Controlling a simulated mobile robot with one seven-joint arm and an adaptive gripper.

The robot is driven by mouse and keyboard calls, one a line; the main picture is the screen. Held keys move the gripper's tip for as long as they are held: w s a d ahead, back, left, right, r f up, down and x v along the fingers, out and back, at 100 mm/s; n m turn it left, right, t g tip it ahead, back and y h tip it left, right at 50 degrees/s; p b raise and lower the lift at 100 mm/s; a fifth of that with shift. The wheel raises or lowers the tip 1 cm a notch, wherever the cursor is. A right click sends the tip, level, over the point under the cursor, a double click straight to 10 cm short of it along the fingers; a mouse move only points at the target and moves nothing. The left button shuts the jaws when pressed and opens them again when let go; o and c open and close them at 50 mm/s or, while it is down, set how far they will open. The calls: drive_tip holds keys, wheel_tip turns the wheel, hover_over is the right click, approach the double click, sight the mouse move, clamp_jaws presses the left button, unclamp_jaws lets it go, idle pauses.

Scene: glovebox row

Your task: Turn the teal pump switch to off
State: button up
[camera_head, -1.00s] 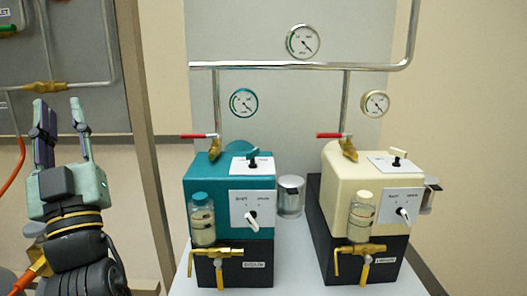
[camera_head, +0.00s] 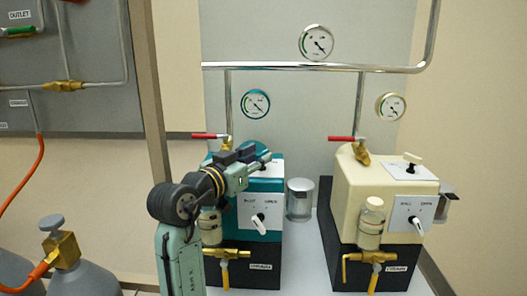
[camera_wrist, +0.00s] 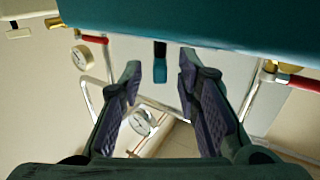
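The teal pump (camera_head: 268,186) stands on a black base on the bench, its top partly hidden behind my arm. In the wrist view its teal body (camera_wrist: 190,20) fills the upper edge. A small dark switch with a teal tip (camera_wrist: 160,68) shows between my fingers in the wrist view; it is hidden in the head view. My gripper (camera_head: 258,160) is at the pump's top, its fingers spread and empty; contact with the switch cannot be told. A white knob (camera_head: 258,222) sits on the pump's front plate. The switch's on or off position is unclear.
A cream pump (camera_head: 375,183) with its own top switch (camera_head: 413,159) stands to the right. Red-handled valves (camera_head: 210,136), gauges (camera_head: 256,104) and a pipe (camera_head: 270,66) are behind. A glass jar (camera_head: 210,228) is at the teal pump's front.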

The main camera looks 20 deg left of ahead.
sight(256, 157)
drive_tip(key=shift+x, duration=1.65)
clamp_jaws()
